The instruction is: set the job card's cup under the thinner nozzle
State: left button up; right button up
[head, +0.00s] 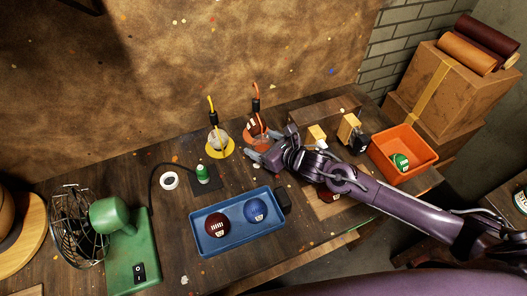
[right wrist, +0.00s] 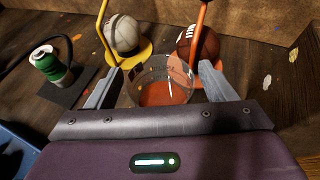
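A clear cup (right wrist: 160,80) with an orange bottom stands between the fingers of my right gripper (right wrist: 161,66) in the right wrist view. The fingers are apart, with narrow gaps visible beside the cup. In the head view my right gripper (head: 262,150) is low over the bench, just in front of the orange stand; I cannot make out the cup there. Behind it, a yellow tube (head: 212,107) rises over a white ball on a yellow base (head: 222,153), and an orange tube (head: 255,94) over a brown ball (right wrist: 200,44). No job card is readable. My left gripper is out of view.
A blue tray (head: 236,248) holds a maroon and a blue ball. A green container (head: 203,173) on a dark mat and a white ring (head: 169,180) are left of the gripper. A green fan (head: 112,222) stands left; an orange bin (head: 425,150) with a green ball is right.

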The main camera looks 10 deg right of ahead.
jog(key=c, duration=0.9)
jog(key=shift+c, duration=0.6)
jog(key=shift+r, duration=0.2)
